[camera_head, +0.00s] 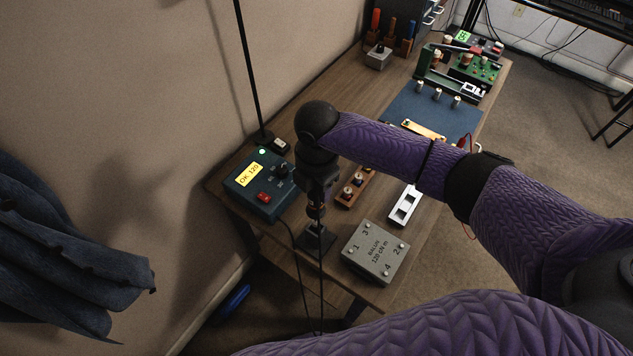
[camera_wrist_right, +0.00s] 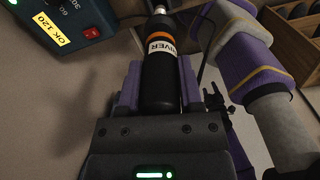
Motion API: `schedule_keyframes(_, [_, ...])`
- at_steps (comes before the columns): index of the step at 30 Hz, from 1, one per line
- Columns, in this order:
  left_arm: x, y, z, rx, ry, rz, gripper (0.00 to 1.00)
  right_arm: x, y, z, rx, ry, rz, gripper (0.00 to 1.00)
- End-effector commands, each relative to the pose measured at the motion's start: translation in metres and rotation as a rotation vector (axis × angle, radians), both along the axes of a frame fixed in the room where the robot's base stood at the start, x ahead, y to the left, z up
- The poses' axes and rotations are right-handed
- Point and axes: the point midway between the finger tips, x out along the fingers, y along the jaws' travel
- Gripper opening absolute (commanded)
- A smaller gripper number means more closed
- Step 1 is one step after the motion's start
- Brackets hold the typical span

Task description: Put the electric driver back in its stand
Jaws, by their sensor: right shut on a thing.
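The electric driver (camera_wrist_right: 163,68) is black with an orange band and a white label. In the right wrist view it lies between the two fingers of my right gripper (camera_wrist_right: 159,88), which is shut on it. In the head view my right gripper (camera_head: 317,196) points down at the front left of the bench, above a dark square base (camera_head: 316,239) that looks like the stand. The arm hides most of the driver there, and I cannot tell whether it touches the stand. My left gripper is not in view.
A dark green controller (camera_head: 262,185) reading "OK 120" stands left of the gripper. A wooden rack (camera_head: 353,187) and a white tray (camera_head: 404,205) are behind. A dark cable hangs by the front edge.

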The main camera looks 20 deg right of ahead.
Motion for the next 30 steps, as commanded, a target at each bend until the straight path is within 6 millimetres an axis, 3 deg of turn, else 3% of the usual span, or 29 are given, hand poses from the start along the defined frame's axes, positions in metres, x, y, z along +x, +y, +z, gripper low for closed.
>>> schedule_keyframes(10, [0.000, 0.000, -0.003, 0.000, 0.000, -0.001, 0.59, 0.000, 0.000, -0.005, 0.000, -0.001, 0.000, 0.00])
schedule_keyframes(30, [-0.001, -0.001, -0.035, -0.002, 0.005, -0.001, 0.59, 0.000, 0.000, -0.052, 0.000, -0.001, 0.000, 0.00])
